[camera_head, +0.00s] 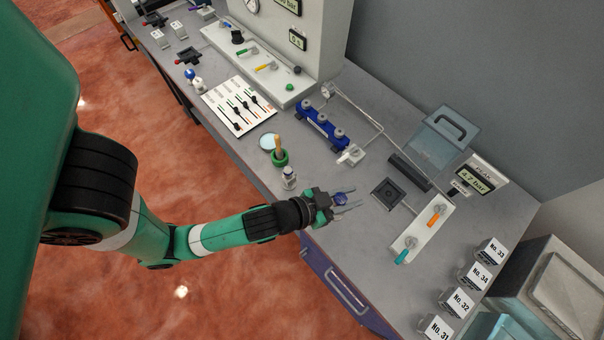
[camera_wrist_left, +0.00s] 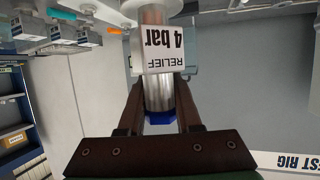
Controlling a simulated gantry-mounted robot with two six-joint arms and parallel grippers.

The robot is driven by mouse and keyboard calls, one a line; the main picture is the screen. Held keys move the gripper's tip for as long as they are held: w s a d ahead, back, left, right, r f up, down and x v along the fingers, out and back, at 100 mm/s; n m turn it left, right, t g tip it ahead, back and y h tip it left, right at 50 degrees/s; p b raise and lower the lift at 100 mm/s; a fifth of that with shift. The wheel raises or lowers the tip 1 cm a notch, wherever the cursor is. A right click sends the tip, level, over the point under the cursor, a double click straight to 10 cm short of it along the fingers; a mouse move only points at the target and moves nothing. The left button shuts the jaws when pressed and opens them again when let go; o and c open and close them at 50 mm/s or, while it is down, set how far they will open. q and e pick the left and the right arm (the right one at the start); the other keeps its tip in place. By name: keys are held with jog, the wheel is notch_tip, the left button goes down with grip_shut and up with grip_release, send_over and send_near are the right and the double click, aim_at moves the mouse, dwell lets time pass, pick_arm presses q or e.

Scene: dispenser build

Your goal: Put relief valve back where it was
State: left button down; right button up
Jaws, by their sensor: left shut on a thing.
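The relief valve (camera_wrist_left: 158,88) is a silver cylinder with a blue end and a white label reading "RELIEF 4 bar", upside down in the left wrist view. My left gripper (camera_wrist_left: 158,110) is shut on its metal body. A dark square socket plate (camera_head: 387,194) lies on the bench to the right of the gripper. My right gripper is not in view.
A small silver fitting with a white label (camera_head: 289,178) stands just left of the gripper, near a green ring holder (camera_head: 279,158). A blue manifold (camera_head: 321,127) stands behind. A white valve panel (camera_head: 422,229), a pressure display (camera_head: 474,178) and numbered blocks (camera_head: 473,276) are to the right.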

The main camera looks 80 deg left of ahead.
pick_arm(q)
jog(key=s+a+f+n+g+y+b, duration=0.1)
jog(key=s+a+n+y, duration=0.15)
jog(key=a, duration=0.25)
jog(key=s+a+f+n+g+y, duration=0.1)
jog(key=s+a+n+y, duration=0.1)
jog(key=s+a, duration=0.3)
jog(key=f+b, duration=0.1)
jog(key=f, duration=0.2)
jog(key=f+b, duration=0.2)
jog(key=f, duration=0.2)
jog(key=w+f+b, duration=0.1)
jog(key=f, duration=0.2)
jog(key=shift+a+f, duration=0.25)
jog(key=shift+f, duration=0.05)
jog(key=shift+r, duration=0.15)
jog(key=shift+f+b, duration=0.25)
jog(key=shift+b, duration=0.05)
jog(key=c, duration=0.6)
grip_release()
